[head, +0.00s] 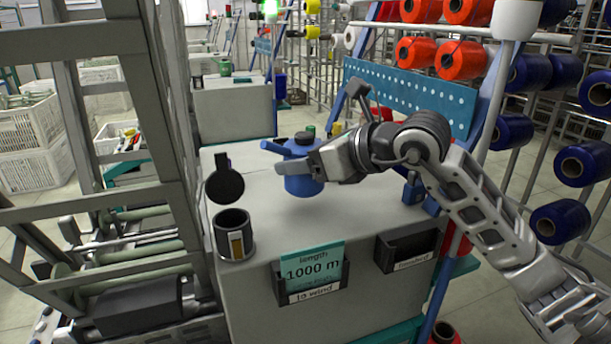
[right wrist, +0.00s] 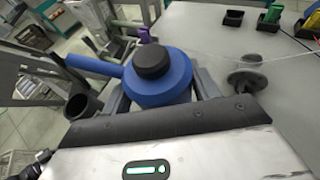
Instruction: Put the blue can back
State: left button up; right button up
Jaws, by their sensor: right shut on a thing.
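The blue can (head: 300,182) has a dark cap and a spout pointing left in the head view. My right gripper (head: 305,172) is shut around its body, over the grey cabinet top (head: 340,225). A soft shadow lies below the can, and it appears to hang a little above the surface. In the right wrist view the blue can (right wrist: 160,92) sits upright between the two fingers, its black cap (right wrist: 153,62) toward the camera and its spout to the left. My left gripper is out of view.
A dark cup (head: 233,240) and a black round part (head: 224,184) stand at the left of the top. A teal "1000 m" card (head: 312,270) and a black bin (head: 405,248) are on the front. Blue spools (head: 560,221) hang at the right. The front middle of the top is clear.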

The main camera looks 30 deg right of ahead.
aim_at(306, 177)
notch_tip(306, 177, down, 3)
jog(key=shift+w+d+f, duration=0.1)
jog(key=shift+f, duration=0.05)
jog(key=shift+f+b, duration=0.15)
jog(key=shift+b, duration=0.2)
jog(key=o, duration=1)
jog(key=shift+o, duration=0.2)
